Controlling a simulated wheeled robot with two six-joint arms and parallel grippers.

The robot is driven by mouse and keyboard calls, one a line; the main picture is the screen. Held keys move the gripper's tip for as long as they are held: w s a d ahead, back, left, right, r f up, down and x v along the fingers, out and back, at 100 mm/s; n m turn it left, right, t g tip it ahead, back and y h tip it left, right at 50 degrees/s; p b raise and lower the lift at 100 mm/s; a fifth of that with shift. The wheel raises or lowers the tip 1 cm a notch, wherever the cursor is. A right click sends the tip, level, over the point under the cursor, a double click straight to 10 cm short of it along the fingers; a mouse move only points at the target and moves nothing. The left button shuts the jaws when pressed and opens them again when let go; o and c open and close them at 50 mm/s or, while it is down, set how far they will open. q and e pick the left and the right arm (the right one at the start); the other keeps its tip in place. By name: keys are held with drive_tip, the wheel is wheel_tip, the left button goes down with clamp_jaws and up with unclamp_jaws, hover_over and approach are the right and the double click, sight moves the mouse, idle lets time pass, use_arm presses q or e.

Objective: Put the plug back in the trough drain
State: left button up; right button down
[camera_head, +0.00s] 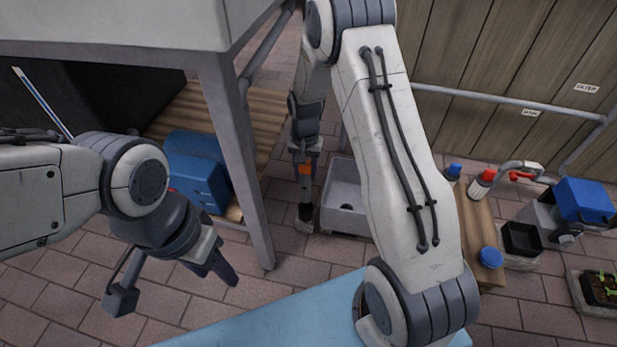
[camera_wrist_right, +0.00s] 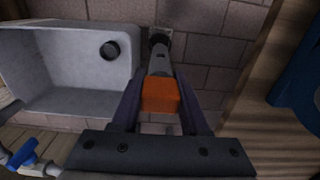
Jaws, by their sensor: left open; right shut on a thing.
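The white-grey trough (camera_head: 343,190) stands on the paving in the middle; in the right wrist view (camera_wrist_right: 75,70) its inside shows at the left. The drain (camera_wrist_right: 110,48) is a dark round opening in the trough. My right gripper (camera_head: 304,168) is shut on the orange grip of the plug (camera_wrist_right: 162,95). The plug's grey stem points down to a dark end, outside the trough and beside its wall. That end is above or on a small pale block; I cannot tell whether they touch. My left gripper (camera_head: 214,268) is open and empty, at the left, away from the trough.
A grey metal leg (camera_head: 238,160) and a blue box (camera_head: 195,170) stand left of the trough. A wooden bench (camera_head: 478,232) with a red-capped bottle (camera_head: 482,184) is at the right. A light-blue surface (camera_head: 290,318) lies in front. My right arm hides part of the trough.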

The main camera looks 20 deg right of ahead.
wheel_tip(320, 180, up, 5)
drive_tip(key=d+p, duration=0.3)
drive_tip(key=p, duration=0.2)
drive_tip(key=s+d+f+p, duration=0.3)
drive_tip(key=s+d+p, duration=0.1)
drive_tip(key=d, duration=0.5)
wheel_tip(320, 180, down, 10)
drive_tip(key=b, duration=0.6)
drive_tip(key=shift+s+d, duration=0.25)
drive_tip(key=shift+d, duration=0.1)
drive_tip(key=shift+f, duration=0.25)
drive_tip(key=shift+c, duration=2.1)
unclamp_jaws()
